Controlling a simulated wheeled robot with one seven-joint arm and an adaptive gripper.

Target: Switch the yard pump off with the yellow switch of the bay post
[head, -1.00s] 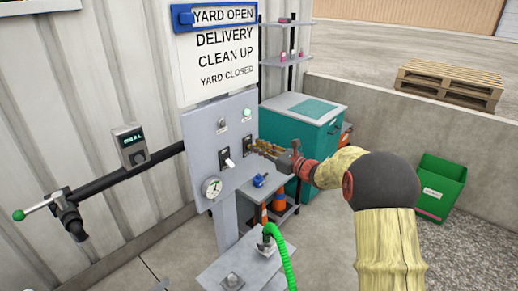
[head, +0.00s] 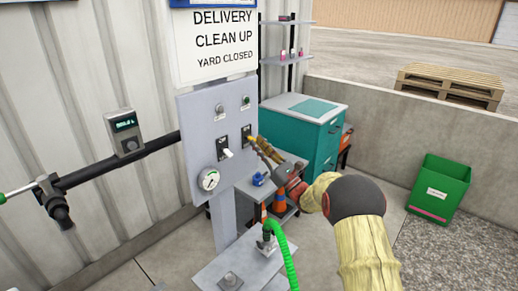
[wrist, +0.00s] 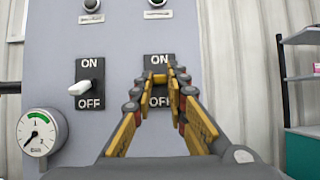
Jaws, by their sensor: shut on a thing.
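The bay post's grey panel (head: 200,110) carries two ON/OFF switches. The yellow switch (wrist: 158,78) is on the right-hand plate, between the tips of my gripper (wrist: 161,84). My gripper (head: 257,145) also shows in the head view, against the right-hand plate (head: 246,131). It is shut on the yellow switch, and its fingers hide part of the lever and the OFF label. The white switch (wrist: 80,88) on the left plate is untouched. The lamp (head: 245,101) above the yellow switch looks dark green.
A pressure gauge (head: 209,179) sits low on the panel, left of my gripper. A pipe (head: 95,172) with a meter (head: 125,131) runs left along the wall. A teal cabinet (head: 318,145) stands behind my arm. A green hose (head: 286,255) rises in front.

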